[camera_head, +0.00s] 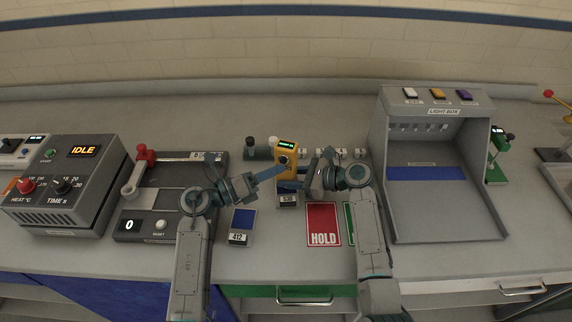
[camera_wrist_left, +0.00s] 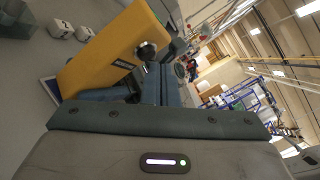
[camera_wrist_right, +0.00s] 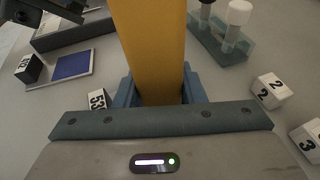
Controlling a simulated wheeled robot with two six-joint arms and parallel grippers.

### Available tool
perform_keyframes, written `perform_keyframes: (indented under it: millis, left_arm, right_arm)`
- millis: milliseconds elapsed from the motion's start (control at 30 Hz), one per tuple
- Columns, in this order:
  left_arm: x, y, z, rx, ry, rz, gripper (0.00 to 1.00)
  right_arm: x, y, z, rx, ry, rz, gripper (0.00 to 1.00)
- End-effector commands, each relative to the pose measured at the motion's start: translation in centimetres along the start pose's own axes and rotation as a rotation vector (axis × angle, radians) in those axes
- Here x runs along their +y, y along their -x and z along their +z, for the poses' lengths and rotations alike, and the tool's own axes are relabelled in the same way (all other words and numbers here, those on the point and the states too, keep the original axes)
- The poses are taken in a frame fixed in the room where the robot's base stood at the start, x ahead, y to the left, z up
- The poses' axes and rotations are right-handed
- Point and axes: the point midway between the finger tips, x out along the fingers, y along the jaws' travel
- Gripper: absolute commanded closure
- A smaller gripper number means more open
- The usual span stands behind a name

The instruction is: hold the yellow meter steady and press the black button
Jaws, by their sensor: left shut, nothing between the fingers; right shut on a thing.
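The yellow meter (camera_head: 287,160) stands upright in the middle of the bench, with a small green display at its top. Its dark round button (camera_head: 283,160) is on the front face, and the button also shows in the left wrist view (camera_wrist_left: 146,50). My right gripper (camera_head: 296,183) is shut on the meter's lower part; the right wrist view shows the yellow body (camera_wrist_right: 152,50) between the blue fingers. My left gripper (camera_head: 284,170) is shut and empty, with its fingertips close to the meter's front near the button. I cannot tell whether they touch it.
A blue swatch card marked 412 (camera_head: 242,222) and a red HOLD card (camera_head: 323,224) lie in front. A rack with bottles (camera_head: 262,150) and numbered white blocks (camera_wrist_right: 269,91) stand behind. The grey light box (camera_head: 438,205) is at right, the IDLE control box (camera_head: 66,188) at left.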

Motion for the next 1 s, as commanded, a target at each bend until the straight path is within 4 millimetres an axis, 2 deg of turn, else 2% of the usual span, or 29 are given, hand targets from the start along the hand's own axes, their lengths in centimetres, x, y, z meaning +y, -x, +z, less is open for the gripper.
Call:
perform_keyframes:
  millis: [167,633,967,1000]
  left_arm:
    - [-0.3,0.6,-0.5,0.001,0.001,0.001,1.0]
    - [-2.7,3.8,-2.8,0.001,0.001,0.001,1.0]
    - [-3.0,4.2,-3.0,0.0,0.0,0.0,1.0]
    - [-3.0,4.2,-3.0,0.0,0.0,0.0,1.0]
  right_arm:
    - [0.0,0.0,0.0,0.0,0.0,0.0,0.77]
    - [0.0,0.0,0.0,0.0,0.0,0.0,0.77]
    - [0.0,0.0,0.0,0.0,0.0,0.0,0.77]
    - [0.0,0.0,0.0,0.0,0.0,-0.001,0.62]
